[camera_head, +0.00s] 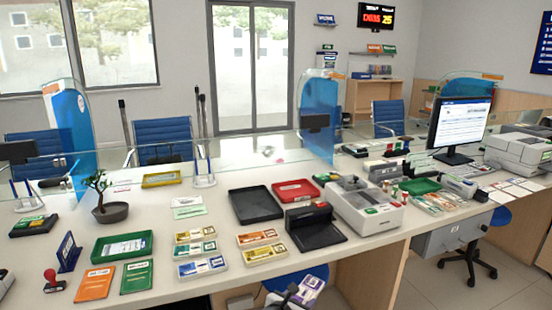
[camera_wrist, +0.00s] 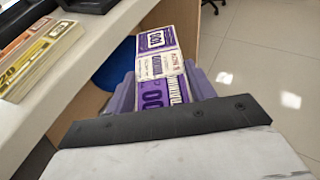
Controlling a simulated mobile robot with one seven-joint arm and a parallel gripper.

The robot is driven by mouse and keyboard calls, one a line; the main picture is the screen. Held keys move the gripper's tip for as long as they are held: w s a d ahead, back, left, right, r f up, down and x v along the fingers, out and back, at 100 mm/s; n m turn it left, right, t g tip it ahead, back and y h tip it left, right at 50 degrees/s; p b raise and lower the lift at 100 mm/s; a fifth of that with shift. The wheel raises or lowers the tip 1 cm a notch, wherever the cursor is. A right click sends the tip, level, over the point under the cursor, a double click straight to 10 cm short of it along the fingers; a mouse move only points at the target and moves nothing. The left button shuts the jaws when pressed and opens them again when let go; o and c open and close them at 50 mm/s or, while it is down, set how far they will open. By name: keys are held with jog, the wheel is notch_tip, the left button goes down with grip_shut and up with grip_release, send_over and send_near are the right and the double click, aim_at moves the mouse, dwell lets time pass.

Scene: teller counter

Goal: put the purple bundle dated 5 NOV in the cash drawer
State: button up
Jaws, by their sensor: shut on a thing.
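The purple bundle (camera_head: 310,289) is in my gripper (camera_head: 294,294), low in front of the counter's near edge in the head view. In the wrist view, the bundle (camera_wrist: 157,40) is a stack of purple and white notes with a pale band around its middle. The fingers of my gripper (camera_wrist: 160,76) are shut on its near part, and its far end sticks out beyond them. The date on the band is too small to read. A grey drawer (camera_head: 450,236) with a small label shows under the counter on the right; I cannot see inside it.
The white counter (camera_head: 150,205) carries yellow, orange and blue bundles, a black tray (camera_head: 256,205), a red tray (camera_head: 295,190) and a note counter (camera_head: 365,205). Open floor lies at right in the wrist view.

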jog(key=s+a+f+n+t+y, duration=0.1)
jog(key=s+a+f+n+y, duration=0.2)
jog(key=s+f, duration=0.3)
jog(key=s+a+f+n+t+y, duration=0.1)
jog(key=s+a+f+n+y, duration=0.2)
jog(key=s+f, duration=0.3)
jog(key=shift+a+f+n+y, duration=0.45)
jog(key=shift+f+y, duration=0.35)
jog(key=shift+f, duration=1.75)
jog(key=shift+d, duration=0.1)
